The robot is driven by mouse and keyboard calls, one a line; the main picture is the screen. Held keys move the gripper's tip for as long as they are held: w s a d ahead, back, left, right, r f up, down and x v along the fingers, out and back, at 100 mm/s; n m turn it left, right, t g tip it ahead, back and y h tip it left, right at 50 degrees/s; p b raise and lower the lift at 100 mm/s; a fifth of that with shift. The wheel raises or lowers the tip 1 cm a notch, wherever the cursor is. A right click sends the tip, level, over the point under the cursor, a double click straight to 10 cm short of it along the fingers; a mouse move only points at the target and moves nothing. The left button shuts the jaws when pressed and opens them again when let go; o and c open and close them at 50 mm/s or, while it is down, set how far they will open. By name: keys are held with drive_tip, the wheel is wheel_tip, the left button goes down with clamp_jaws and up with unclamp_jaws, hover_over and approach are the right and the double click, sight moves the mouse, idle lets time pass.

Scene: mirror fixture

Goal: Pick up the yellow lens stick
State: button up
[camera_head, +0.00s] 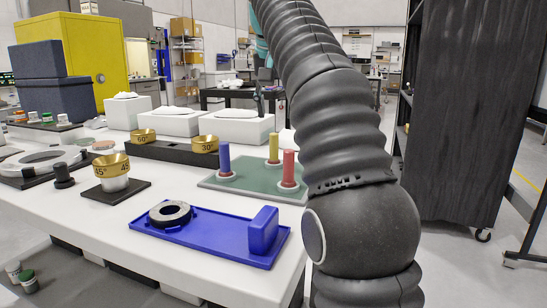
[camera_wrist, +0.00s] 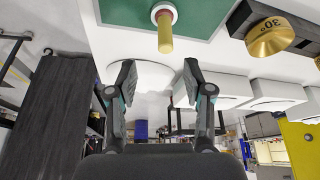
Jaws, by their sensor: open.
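The yellow lens stick (camera_head: 273,148) stands upright near the back of a green mat (camera_head: 216,184) on the white table, between a blue and a red stick. In the wrist view, which looks upside down, the yellow stick (camera_wrist: 165,34) rises from a white round base on the green mat (camera_wrist: 122,12). My gripper (camera_wrist: 159,72) is open and empty there, its two fingers apart. The stick shows beyond the fingertips, roughly in line with the gap and not between them. In the head view my arm hides the gripper.
A blue stick (camera_head: 225,158) and a red stick (camera_head: 288,168) stand close to the yellow one. A blue fixture (camera_head: 200,235) lies in front. Brass cups, one marked 30° (camera_head: 205,144), sit on a black bar behind left. A dark cabinet (camera_head: 465,120) stands right.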

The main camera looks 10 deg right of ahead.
sight(274, 139)
drive_tip(key=x, duration=0.5)
drive_tip(key=shift+f, duration=0.4)
drive_tip(key=x, duration=0.2)
drive_tip(key=a+x, duration=0.1)
drive_tip(key=x, duration=0.1)
drive_tip(key=shift+s+f, duration=0.15)
drive_tip(key=shift+f, duration=0.15)
drive_tip(key=shift+w+d+f, duration=0.15)
drive_tip(key=shift+w+f, duration=0.05)
drive_tip(key=shift+f, duration=0.2)
clamp_jaws()
